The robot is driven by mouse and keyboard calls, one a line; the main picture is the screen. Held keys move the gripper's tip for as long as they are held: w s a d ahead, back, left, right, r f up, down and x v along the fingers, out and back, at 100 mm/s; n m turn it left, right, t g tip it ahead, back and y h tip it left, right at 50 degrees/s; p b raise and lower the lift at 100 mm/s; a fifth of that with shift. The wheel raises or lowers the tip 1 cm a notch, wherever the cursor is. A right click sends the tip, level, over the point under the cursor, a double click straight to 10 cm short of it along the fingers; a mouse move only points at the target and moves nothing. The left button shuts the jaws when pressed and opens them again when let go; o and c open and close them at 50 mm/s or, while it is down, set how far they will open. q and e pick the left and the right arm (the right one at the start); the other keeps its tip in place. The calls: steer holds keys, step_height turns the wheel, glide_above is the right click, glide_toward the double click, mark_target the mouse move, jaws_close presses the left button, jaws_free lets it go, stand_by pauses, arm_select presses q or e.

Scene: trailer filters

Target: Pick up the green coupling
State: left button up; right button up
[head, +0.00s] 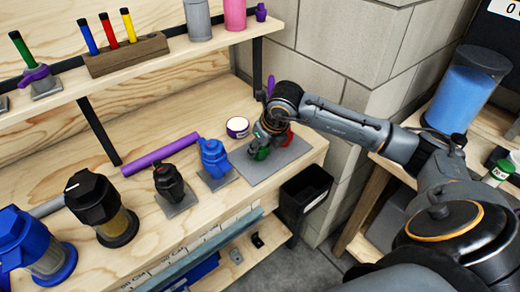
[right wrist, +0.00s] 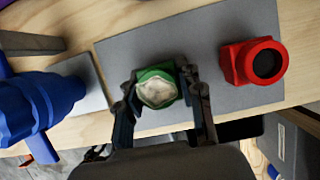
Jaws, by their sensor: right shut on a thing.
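The green coupling (right wrist: 156,88) sits over the grey mat (right wrist: 215,45) in the right wrist view, with the gripper's fingers on both sides of it. It shows small and partly covered in the head view (head: 262,154). My right gripper (right wrist: 160,92) is shut on the green coupling; in the head view it points down at the bench's right end (head: 268,135). I cannot tell whether the coupling touches the mat. The left gripper is not in view.
A red coupling (right wrist: 254,62) stands close beside the green one. A blue fitting (head: 214,157) and a black fitting (head: 168,181) stand to the left on grey plates. A white round tub (head: 237,127) is behind. A black bin (head: 304,190) hangs at the bench's right edge.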

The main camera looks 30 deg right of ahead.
steer(key=shift+r, duration=0.15)
steer(key=shift+r, duration=0.25)
step_height(320, 180, up, 2)
steer(key=shift+r+p, duration=0.2)
steer(key=shift+p, duration=0.65)
steer(key=s+a+r+p, duration=0.1)
steer(key=s+a+r, duration=0.1)
steer(key=s+r, duration=0.3)
steer(key=s+a+r+p, duration=0.2)
steer(key=s+a+r, duration=0.1)
steer(key=s, duration=0.5)
steer(key=shift+a+r, duration=0.3)
steer(key=shift+r, duration=0.6)
